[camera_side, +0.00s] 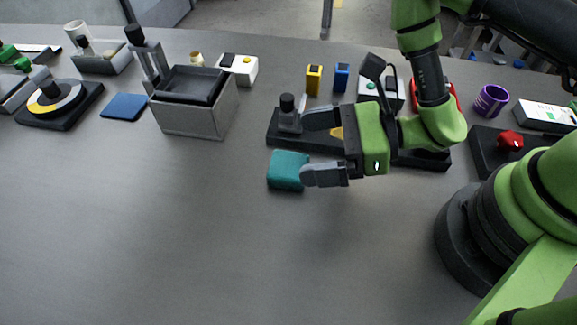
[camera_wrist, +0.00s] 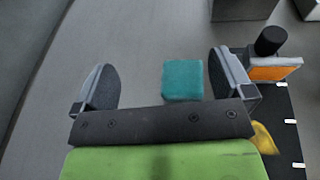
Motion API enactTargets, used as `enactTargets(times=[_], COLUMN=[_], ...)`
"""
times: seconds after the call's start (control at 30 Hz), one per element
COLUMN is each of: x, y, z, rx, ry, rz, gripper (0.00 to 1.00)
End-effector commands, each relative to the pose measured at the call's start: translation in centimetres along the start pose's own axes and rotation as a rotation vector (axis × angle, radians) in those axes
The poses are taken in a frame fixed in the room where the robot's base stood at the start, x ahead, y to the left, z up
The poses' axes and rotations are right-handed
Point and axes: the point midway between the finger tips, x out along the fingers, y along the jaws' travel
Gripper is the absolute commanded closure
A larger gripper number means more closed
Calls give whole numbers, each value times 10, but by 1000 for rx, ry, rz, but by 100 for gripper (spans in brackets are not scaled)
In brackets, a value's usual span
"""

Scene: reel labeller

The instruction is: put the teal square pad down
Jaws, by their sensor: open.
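The teal square pad (camera_side: 288,170) lies on the grey table, just in front of the black labeller base. In the wrist view the pad (camera_wrist: 183,80) shows between the two fingers, nearer the right one, and touches neither there. My gripper (camera_side: 312,146) is open and empty. In the side view its fingers are spread to the right of the pad, and the nearer finger overlaps the pad's right edge in the picture. I cannot tell the exact height of the fingers above the table.
A black base (camera_side: 430,160) with a dark knob post (camera_side: 288,108) stands behind the pad. A grey box (camera_side: 190,120) and a blue flat pad (camera_side: 124,107) are at the left. Yellow (camera_side: 314,79) and blue (camera_side: 341,77) blocks stand behind. The front table is clear.

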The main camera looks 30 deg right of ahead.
Motion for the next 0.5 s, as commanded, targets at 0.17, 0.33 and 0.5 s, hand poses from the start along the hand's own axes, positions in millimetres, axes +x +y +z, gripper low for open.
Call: enactTargets(times=[0.17, 0.33, 0.5], x=[-10, -2, 11], y=[-9, -12, -14], z=[-44, -52, -54], rx=[14, 3, 7], ry=[121, 141, 139], rz=[-133, -156, -156], gripper=[1, 1, 1])
